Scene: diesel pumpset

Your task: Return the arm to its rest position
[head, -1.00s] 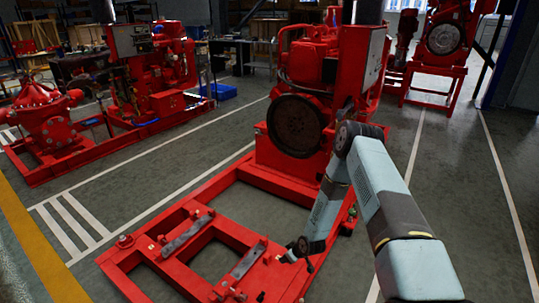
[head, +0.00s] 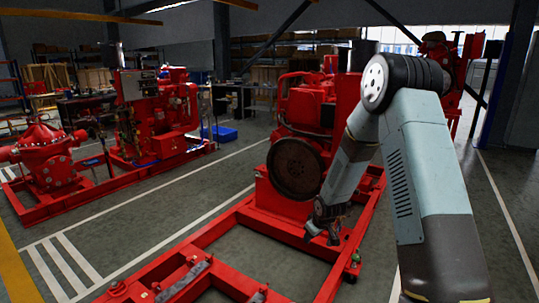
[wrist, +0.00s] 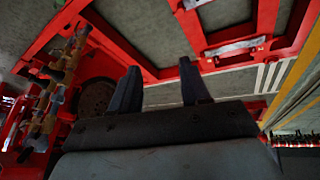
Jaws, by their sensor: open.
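My gripper (head: 325,232) is open and empty, with its two dark fingers spread apart in the wrist view (wrist: 160,88). It hangs in the air above the red base frame (head: 215,228), in front of the engine and to the lower right of the flywheel in the head view. My arm is bent, its elbow high at the right of the picture, and the forearm slopes down to the gripper. No part of the gripper clearly touches anything.
The red diesel engine with a dark round flywheel (head: 296,168) stands behind my gripper. A red pump (head: 50,160) and another red machine (head: 155,115) stand at the left. A blue crate (head: 219,133) lies behind. Grey floor with white lines is clear around the frame.

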